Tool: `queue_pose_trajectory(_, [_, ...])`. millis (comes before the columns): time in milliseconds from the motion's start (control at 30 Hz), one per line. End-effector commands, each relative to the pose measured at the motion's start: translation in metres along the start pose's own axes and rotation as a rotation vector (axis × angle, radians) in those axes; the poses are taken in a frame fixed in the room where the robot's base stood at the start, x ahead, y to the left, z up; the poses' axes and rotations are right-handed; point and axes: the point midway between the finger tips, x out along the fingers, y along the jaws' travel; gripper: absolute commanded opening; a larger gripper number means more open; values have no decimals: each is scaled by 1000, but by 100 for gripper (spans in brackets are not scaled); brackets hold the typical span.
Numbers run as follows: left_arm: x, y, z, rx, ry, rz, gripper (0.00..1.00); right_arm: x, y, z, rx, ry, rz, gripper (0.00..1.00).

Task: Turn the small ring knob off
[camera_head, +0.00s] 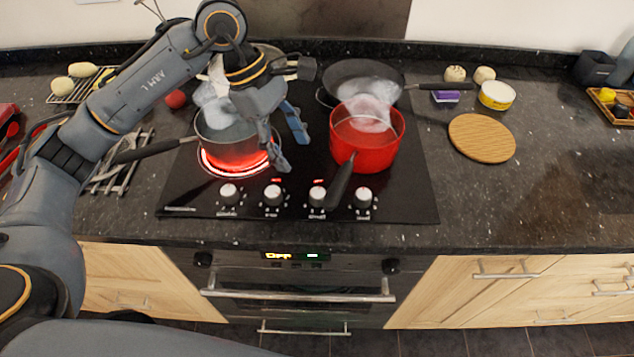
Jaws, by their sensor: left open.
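The black hob (410,205) has a row of several round knobs on its front edge: a far-left knob (229,194), a second knob (273,195), a third knob (318,196) and a far-right knob (363,197). Small red marks glow above the second and third knobs. The labels are too small to read, so I cannot tell which is the small ring knob. My left gripper (290,153) is open and empty above the hob, between the two front pots, with its fingertips behind the second knob and apart from it. My right gripper is not in view.
A steaming grey pot (225,148) stands on a glowing red ring (206,164). A steaming red pot (364,150) has its dark handle (338,187) reaching toward the third knob. A dark pan (345,72) is behind. A wooden board (482,137) lies right; the front-right counter is clear.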

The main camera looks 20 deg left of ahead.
Motion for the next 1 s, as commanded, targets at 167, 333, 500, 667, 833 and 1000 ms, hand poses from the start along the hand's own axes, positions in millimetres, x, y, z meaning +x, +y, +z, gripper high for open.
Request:
queue_pose_trajectory(167, [37,-2,2,0,-3,-7,55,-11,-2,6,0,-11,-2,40])
queue_pose_trajectory(333, [73,-2,3,0,-5,-6,55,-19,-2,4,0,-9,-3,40])
queue_pose_trajectory(500, [100,-1,3,-1,-5,-3,55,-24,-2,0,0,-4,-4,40])
queue_pose_trajectory(667, [113,-1,2,0,-4,-1,55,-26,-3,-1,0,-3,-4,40])
queue_pose_trajectory(833, [117,-1,2,1,-4,0,55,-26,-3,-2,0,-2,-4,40])
queue_pose_trajectory(1000, [117,-1,2,1,-4,0,53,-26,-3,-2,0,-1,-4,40])
